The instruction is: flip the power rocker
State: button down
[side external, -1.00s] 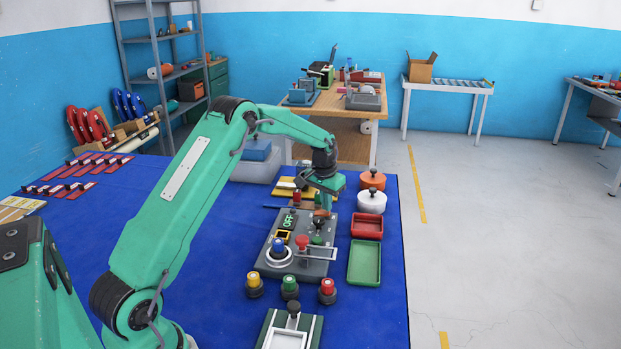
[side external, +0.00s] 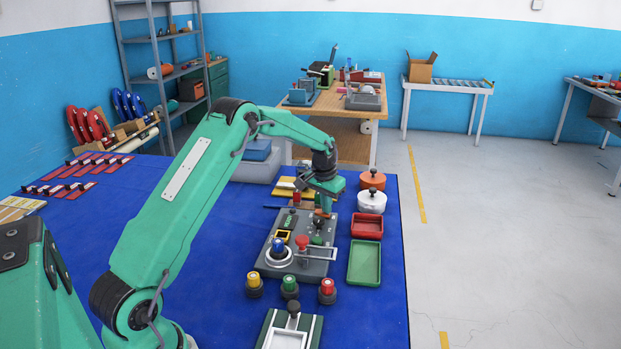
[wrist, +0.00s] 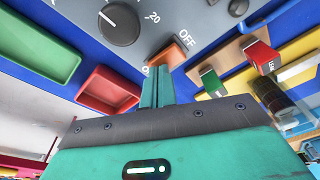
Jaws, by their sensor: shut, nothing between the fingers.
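The grey control panel (side external: 285,263) lies on the blue table, with a blue knob, a red mushroom button and a small dark display (side external: 291,221). In the wrist view an orange rocker (wrist: 166,56) sits at the panel's edge, with an "OFF" label (wrist: 187,38) beside it and a partly hidden label on its other side. My gripper (wrist: 158,72) is shut and empty. Its tips are right at the rocker; I cannot tell whether they touch. In the side view my gripper (side external: 323,207) is over the panel's far end and hides part of it.
A red tray (side external: 367,225) and a green tray (side external: 364,263) lie right of the panel. White and orange lidded pots (side external: 372,179) stand behind them. Yellow, green and red buttons (side external: 290,287) stand in front. The table's left side has clear blue room.

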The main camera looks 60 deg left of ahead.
notch_tip(320, 180, up, 7)
dwell(1.1)
jog(key=s+d+r+m+t, duration=0.1)
jog(key=s+d+r+t, duration=0.1)
jog(key=s+d+r, duration=1.2)
jog(key=s+d+m+t, duration=0.1)
jog(key=s+d, duration=0.3)
jog(key=s, duration=0.5)
jog(key=s+d+m+t, duration=0.1)
jog(key=s+d, duration=0.4)
jog(key=s, duration=0.5)
jog(key=shift+s+f+h, duration=0.3)
jog(key=shift+f, duration=0.1)
